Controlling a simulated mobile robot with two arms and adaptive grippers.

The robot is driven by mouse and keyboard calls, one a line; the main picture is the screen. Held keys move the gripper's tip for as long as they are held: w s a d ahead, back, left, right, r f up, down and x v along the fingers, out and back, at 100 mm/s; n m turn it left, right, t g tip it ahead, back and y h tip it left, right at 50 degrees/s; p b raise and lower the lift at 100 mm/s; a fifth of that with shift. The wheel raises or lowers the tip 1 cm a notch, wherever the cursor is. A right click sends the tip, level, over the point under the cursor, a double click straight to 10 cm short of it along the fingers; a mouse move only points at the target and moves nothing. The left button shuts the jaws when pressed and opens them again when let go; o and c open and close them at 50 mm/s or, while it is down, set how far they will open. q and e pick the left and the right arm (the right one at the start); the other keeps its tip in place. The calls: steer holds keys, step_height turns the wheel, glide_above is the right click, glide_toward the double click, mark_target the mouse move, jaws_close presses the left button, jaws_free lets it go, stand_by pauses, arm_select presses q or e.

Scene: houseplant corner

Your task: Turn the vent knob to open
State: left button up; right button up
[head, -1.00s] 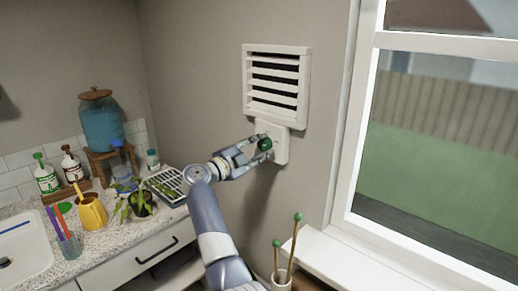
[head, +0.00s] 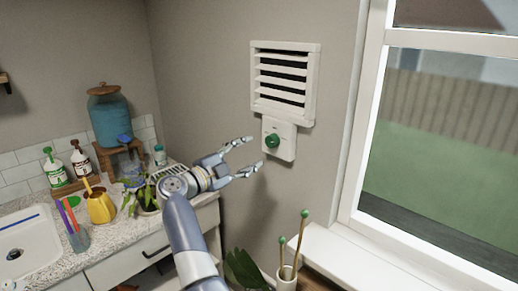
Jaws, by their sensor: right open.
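The green vent knob (head: 272,141) sits on a white plate (head: 279,152) on the wall, just below the white slatted vent (head: 284,83). The vent's slats stand apart with dark gaps between them. My right gripper (head: 251,156) is open and empty, to the left of the knob and a little below it. Its fingers point toward the plate and appear clear of the knob. My left gripper is not in view.
A counter at the left holds a blue dispenser (head: 109,115), a yellow watering can (head: 100,206), bottles and a potted plant. The wall around the vent is clear.

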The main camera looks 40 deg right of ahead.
steer(key=shift+s+a+f, duration=0.1)
steer(key=shift+s+a, duration=0.1)
steer(key=shift+a, duration=1.45)
steer(key=shift+w+a, duration=0.1)
